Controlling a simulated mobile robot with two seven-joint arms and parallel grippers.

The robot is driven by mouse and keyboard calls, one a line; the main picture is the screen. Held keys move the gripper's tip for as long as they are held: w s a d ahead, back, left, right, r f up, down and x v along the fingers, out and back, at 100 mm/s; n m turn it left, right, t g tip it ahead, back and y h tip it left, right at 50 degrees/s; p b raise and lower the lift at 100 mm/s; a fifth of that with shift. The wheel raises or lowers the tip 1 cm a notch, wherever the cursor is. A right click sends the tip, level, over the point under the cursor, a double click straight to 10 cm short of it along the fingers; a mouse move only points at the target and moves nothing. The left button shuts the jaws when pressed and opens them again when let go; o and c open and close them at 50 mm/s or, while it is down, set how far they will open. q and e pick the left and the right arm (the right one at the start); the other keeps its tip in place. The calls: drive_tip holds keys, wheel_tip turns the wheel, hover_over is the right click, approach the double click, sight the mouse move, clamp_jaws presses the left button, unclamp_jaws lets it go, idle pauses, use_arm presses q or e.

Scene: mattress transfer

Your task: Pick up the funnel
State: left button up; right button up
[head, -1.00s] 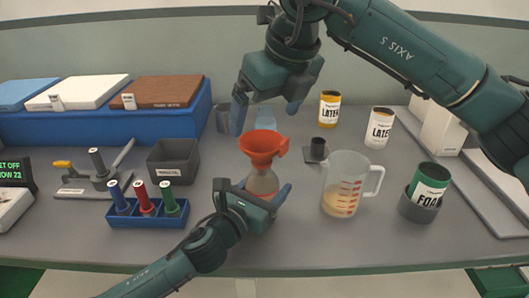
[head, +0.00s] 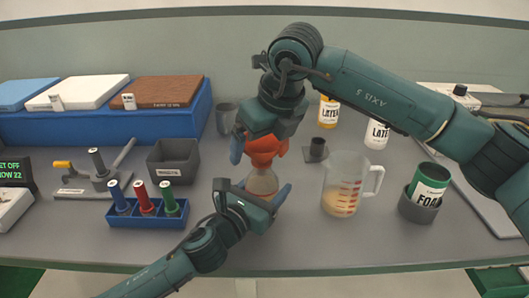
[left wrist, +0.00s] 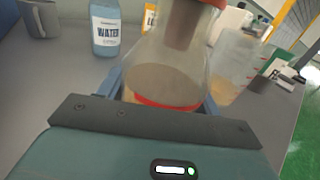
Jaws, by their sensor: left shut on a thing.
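The orange funnel (head: 264,150) sits upright in the mouth of a clear conical flask (head: 262,182). My left gripper (head: 256,196) is shut around the lower flask and holds it upright. The left wrist view shows the flask (left wrist: 170,75) between the fingers, with a red band low on it and a bit of the orange funnel (left wrist: 215,4) at the top edge. My right gripper (head: 263,148) points down over the funnel from above, its fingers open on either side of the rim. Its palm hides the funnel's top, and its right finger is hard to make out.
A measuring jug (head: 342,190) with yellowish liquid stands right of the flask. A green can (head: 430,182) sits in a grey holder farther right. A rack (head: 147,213) of coloured-handled tools and a grey bin (head: 174,160) stand left. A water bottle (left wrist: 106,28) stands behind.

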use_arm(q)
drive_tip(key=shift+r, duration=0.1)
use_arm(e)
drive_tip(key=c, duration=0.9)
drive_tip(key=shift+r, duration=0.2)
wheel_tip(320, 180, up, 10)
drive_tip(key=shift+f, duration=0.25)
drive_tip(key=shift+r, duration=0.1)
idle(0.4)
idle(0.4)
use_arm(q)
drive_tip(key=o, duration=1.4)
drive_tip(key=shift+c, duration=0.2)
